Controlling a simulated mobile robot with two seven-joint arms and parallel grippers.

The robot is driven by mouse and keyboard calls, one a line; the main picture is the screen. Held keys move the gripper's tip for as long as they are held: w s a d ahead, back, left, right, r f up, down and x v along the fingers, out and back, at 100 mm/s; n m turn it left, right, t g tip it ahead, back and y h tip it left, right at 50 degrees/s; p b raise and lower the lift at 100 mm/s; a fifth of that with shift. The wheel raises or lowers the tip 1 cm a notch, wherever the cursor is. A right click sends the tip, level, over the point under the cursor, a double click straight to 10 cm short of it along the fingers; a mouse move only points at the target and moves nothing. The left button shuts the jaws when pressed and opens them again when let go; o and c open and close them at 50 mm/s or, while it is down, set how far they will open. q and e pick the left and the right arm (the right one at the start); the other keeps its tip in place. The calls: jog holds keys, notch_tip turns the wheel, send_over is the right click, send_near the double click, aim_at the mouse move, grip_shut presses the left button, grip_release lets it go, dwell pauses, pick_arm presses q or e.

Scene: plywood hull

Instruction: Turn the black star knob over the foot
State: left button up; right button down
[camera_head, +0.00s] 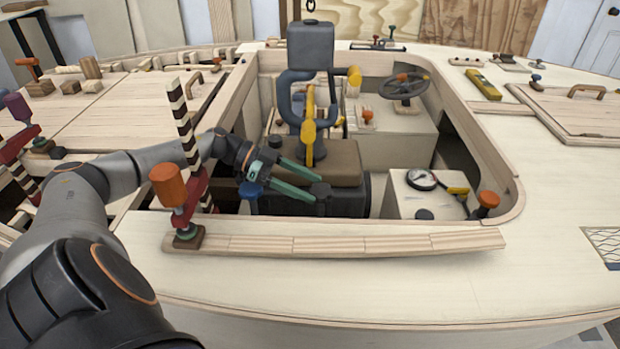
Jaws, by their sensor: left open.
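A small black knob (321,190) sits at the front of the dark block below the brown box, in the well of the hull; its star shape is too small to make out. My left gripper (318,188) reaches in from the left with its two green fingers apart, and the fingertips are at the knob, one on its far side and one on its near side in the picture. I cannot tell whether they touch it. The foot below the knob is not clearly visible. My right gripper is not in view.
A brown box (333,163) with a dark blue frame and yellow lever stands behind the gripper. A striped post (184,120) and an orange-topped clamp (168,184) stand close to my left arm. The wooden rim (350,244) crosses in front. A gauge (421,179) sits to the right.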

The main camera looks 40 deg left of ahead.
pick_arm(q)
jog(key=v, duration=0.6)
jog(key=shift+a+p, duration=0.2)
jog(key=shift+p, duration=0.1)
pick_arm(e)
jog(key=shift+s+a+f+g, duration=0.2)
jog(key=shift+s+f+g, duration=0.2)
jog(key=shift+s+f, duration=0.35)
pick_arm(q)
jog(key=shift+s+r, duration=0.1)
jog(key=shift+s, duration=0.05)
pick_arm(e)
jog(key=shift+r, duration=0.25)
